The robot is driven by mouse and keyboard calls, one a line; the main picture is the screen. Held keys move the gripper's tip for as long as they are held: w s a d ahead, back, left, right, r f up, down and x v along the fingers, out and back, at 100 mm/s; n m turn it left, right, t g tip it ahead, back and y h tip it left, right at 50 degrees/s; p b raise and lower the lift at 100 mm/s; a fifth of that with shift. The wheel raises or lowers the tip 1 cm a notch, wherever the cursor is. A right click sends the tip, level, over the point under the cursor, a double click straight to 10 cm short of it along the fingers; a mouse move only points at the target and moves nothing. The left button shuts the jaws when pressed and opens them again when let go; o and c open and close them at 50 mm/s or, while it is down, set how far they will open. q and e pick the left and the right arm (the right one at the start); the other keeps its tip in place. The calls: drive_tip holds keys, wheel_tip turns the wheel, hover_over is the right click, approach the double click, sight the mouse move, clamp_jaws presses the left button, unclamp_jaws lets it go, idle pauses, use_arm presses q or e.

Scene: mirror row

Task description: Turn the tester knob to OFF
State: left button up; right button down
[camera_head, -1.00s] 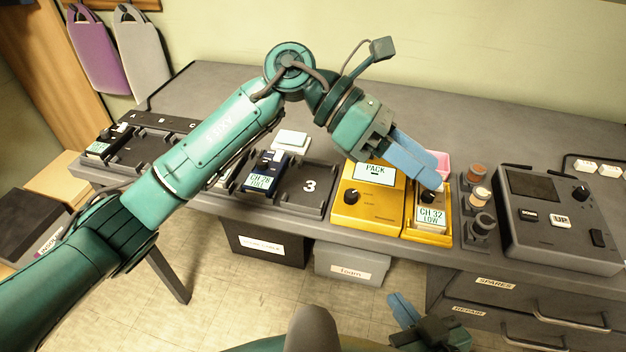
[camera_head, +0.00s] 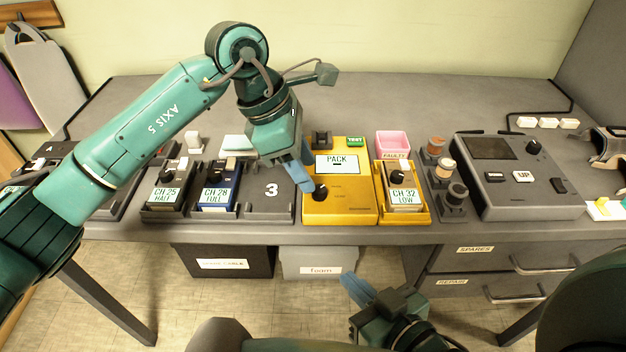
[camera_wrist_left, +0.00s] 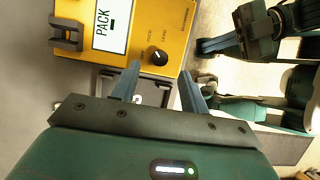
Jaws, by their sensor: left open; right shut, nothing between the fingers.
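The yellow tester (camera_head: 350,208) stands on the bench with a screen reading PACK (camera_head: 337,164). Its round black knob (camera_head: 320,192) is on the front left of its top; the knob's setting is too small to read. My left gripper (camera_head: 301,180) is open and empty, pointing down at the tester's left side next to the knob. In the left wrist view the knob (camera_wrist_left: 158,57) lies just beyond and between the open fingertips (camera_wrist_left: 160,70), apparently not gripped. My right gripper (camera_head: 355,288) is shut and empty, low in front of the bench.
A yellow tray holding the CH 32 LOW unit (camera_head: 403,198) adjoins the tester's right. An empty grey bay marked 3 (camera_head: 271,189) and the CH 28 FULL unit (camera_head: 216,195) are left. A pink bin (camera_head: 393,143) stands behind; a grey UP/DOWN box (camera_head: 518,195) is farther right.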

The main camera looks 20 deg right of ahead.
sight(317, 189)
use_arm(q)
drive_tip(key=shift+x, duration=2.15)
clamp_jaws()
